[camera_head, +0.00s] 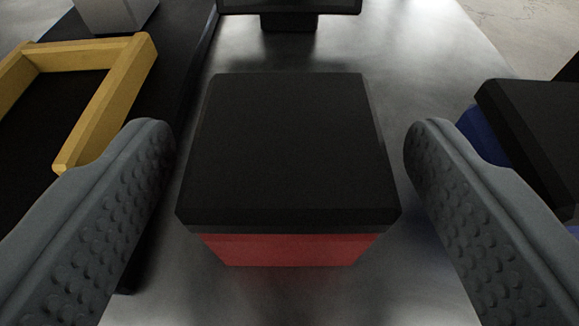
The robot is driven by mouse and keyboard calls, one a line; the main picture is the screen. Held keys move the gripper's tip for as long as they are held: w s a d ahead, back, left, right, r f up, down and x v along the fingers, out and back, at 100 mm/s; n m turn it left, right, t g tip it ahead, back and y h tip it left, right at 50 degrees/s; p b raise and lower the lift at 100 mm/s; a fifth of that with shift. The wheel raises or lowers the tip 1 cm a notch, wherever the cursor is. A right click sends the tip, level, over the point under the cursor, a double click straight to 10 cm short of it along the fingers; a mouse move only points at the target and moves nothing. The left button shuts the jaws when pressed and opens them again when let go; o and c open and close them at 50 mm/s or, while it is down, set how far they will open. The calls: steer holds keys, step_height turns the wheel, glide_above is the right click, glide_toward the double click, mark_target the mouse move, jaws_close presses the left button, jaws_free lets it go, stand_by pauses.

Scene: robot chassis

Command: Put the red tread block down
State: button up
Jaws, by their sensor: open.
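The red tread block (290,249) sits in the middle of the view, with a black top (285,150) and a red lower body. It appears to rest on the grey metallic surface (430,65). My gripper (288,150) is open, with one grey studded finger on each side of the block. Clear gaps show between the block and both fingers. The underside of the block is hidden.
A yellow frame (112,100) on a black surface lies at the left, partly behind the left finger. A blue block with a black top (530,135) stands at the right, partly behind the right finger. A dark object (290,15) stands beyond the red block.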

steer(key=d+v, duration=0.1)
steer(key=v, duration=1)
steer(key=shift+s+a, duration=0.2)
steer(key=shift+a, duration=0.25)
